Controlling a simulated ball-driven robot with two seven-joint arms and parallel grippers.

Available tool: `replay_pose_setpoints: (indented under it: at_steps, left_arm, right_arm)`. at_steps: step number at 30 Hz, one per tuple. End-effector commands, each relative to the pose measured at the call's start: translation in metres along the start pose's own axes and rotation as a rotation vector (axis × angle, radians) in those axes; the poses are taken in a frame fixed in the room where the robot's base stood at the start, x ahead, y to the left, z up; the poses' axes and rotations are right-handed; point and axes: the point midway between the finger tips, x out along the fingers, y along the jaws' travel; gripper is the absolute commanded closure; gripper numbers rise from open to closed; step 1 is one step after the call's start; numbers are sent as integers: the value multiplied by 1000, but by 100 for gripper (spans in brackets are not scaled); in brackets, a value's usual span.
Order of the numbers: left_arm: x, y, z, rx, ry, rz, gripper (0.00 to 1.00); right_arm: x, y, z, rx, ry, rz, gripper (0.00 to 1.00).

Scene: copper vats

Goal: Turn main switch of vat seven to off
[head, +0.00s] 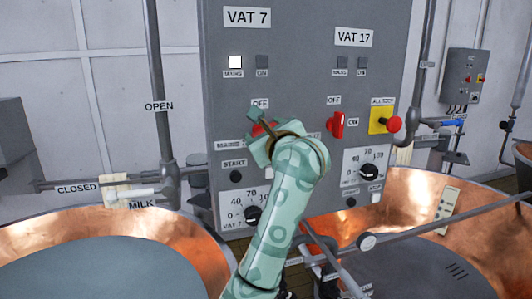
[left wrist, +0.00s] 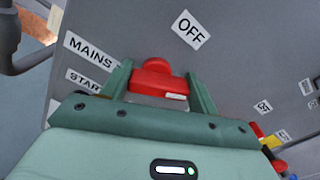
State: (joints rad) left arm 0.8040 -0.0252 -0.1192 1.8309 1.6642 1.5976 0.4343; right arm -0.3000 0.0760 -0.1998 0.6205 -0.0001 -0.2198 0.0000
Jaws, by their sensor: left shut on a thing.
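The grey control panel carries a VAT 7 sign (head: 247,17) with a lit white mains lamp (head: 235,62) below it. The red main switch of vat seven (head: 258,129) sits under an OFF label (head: 260,104) and is mostly hidden by my left gripper (head: 264,131) in the head view. In the left wrist view, the red switch (left wrist: 155,79) lies between the two green fingers of my left gripper (left wrist: 161,88), which is shut on it. The OFF label (left wrist: 190,29) is above and right of it there, the MAINS label (left wrist: 90,51) left. My right gripper is not in view.
Vat 17's red switch (head: 336,125) and a red button on a yellow plate (head: 382,121) are close on the right. A dial (head: 253,214) sits below. Copper vats stand at left (head: 190,240) and right (head: 410,185), with pipes beside the panel.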

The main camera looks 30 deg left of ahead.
Motion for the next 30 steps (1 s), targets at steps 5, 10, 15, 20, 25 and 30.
replay_pose_setpoints:
  at_steps: [5, 10, 15, 20, 25, 30]
  left_arm:
    - [0, 4, -7, -172, 2, -1, 63]
    - [0, 4, -7, -331, 2, 0, 63]
    - [0, 5, -6, -492, 2, 0, 63]
    - [0, 5, -5, -644, 2, -1, 63]
    - [0, 6, -4, -797, 2, 0, 63]
    - [0, 6, -3, -929, 3, 1, 63]
  right_arm:
    - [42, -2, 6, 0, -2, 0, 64]
    - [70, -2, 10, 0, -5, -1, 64]
    - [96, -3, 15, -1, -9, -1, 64]
    - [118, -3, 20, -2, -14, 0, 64]
    - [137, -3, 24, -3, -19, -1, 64]
    - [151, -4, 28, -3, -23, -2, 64]
